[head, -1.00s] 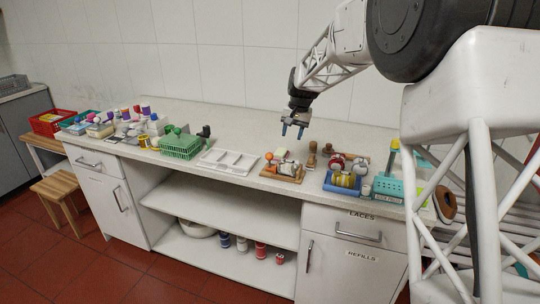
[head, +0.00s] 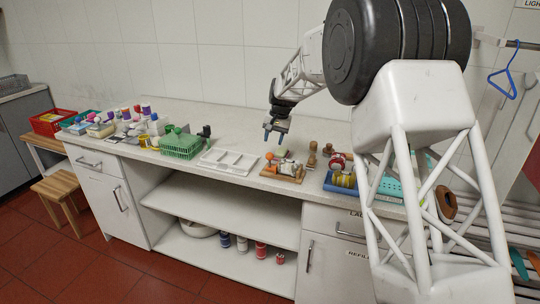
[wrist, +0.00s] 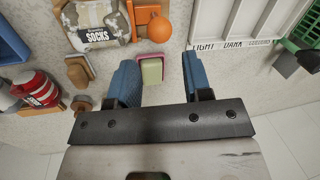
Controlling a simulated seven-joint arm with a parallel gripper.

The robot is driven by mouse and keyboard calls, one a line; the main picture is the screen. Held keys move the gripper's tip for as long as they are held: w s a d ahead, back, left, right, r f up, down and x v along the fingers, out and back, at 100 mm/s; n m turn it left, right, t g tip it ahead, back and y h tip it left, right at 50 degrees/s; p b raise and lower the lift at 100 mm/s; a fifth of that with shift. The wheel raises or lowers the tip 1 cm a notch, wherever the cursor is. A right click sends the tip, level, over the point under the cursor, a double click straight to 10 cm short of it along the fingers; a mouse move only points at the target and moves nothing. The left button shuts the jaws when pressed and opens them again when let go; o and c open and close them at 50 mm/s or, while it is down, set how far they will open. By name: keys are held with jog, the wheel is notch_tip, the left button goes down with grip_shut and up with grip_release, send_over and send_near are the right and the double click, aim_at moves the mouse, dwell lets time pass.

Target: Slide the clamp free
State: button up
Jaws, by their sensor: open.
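My gripper (head: 275,136) hangs open above the counter, left of and above the wooden board with a bundle. In the wrist view its blue fingers (wrist: 160,82) are apart with nothing held. The camouflage bundle (wrist: 99,22) labelled SOCKS lies on the wooden board (head: 281,176). The bundle's far part is cut off in the wrist view.
A pink-and-green block (wrist: 151,70) lies between the fingers' lines of sight. A white divided tray (head: 228,161) and green basket (head: 181,146) stand left. Wooden brushes (wrist: 78,73), red-topped reels (wrist: 35,88) and a blue tray stand right. Counter behind is clear.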

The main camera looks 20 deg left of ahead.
aim_at(270, 153)
jog(key=shift+s+a+f, duration=0.1)
jog(key=shift+a+f, duration=0.15)
jog(key=shift+f, duration=1)
jog(key=shift+a+f, duration=0.2)
jog(key=shift+f, duration=1)
jog(key=shift+s+a+f, duration=0.1)
jog(key=shift+a+f, duration=0.15)
jog(key=shift+f, duration=1)
jog(key=shift+c, duration=0.3)
grip_shut()
jog(key=shift+a, duration=1.4)
jog(key=shift+o, duration=0.3)
grip_release()
jog(key=shift+a, duration=0.1)
